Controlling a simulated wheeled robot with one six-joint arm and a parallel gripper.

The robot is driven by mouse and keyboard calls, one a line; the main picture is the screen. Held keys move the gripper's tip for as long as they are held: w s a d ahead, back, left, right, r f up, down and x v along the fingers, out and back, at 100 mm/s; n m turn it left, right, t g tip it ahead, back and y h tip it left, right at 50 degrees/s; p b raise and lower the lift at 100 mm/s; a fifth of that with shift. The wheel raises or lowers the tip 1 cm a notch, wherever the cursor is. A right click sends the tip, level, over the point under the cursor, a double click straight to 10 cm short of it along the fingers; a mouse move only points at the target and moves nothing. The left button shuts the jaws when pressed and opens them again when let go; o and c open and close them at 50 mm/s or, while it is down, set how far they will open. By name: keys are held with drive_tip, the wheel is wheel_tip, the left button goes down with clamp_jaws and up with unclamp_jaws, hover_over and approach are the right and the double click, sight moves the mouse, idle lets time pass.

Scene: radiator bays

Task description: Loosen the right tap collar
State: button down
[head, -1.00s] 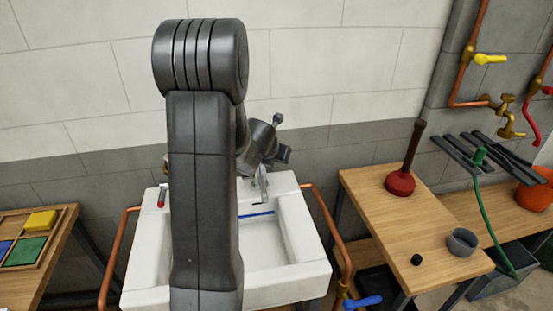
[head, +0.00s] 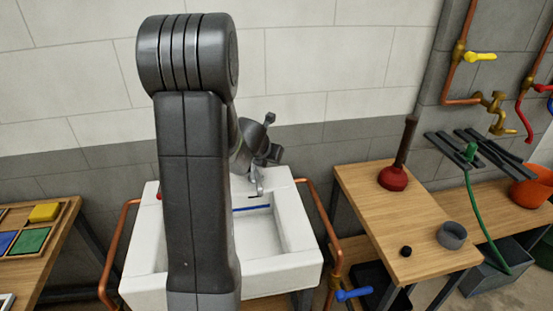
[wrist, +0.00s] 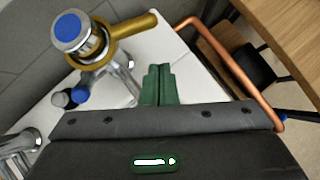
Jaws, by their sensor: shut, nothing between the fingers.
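In the wrist view, the right tap (wrist: 82,38) is chrome with a blue cap. A brass collar (wrist: 132,28) circles its stem below the cap, with an arm reaching up and right. My gripper (wrist: 158,70) has green fingers pressed together and empty. In the picture the fingertips lie below the collar's arm, apart from it; the depth gap is hard to tell. In the head view, my arm covers part of the white sink (head: 290,235), and the collar and fingers cannot be made out there. A chrome spout (head: 256,182) shows beside the arm.
Copper pipes (head: 322,215) run along the sink's sides. A wooden bench (head: 375,215) at right holds a red plunger (head: 393,178) and a grey cup (head: 452,235). Another bench with coloured blocks (head: 30,240) stands at left. A chrome fitting (wrist: 20,142) is at the wrist view's left edge.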

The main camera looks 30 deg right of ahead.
drive_tip(key=d+p+v, duration=0.1)
drive_tip(key=p+v, duration=0.1)
drive_tip(key=v, duration=0.7)
drive_tip(key=shift+s+r+p, duration=0.15)
drive_tip(key=shift+s+p, duration=0.15)
drive_tip(key=shift+p, duration=0.1)
drive_tip(key=shift+w, duration=0.1)
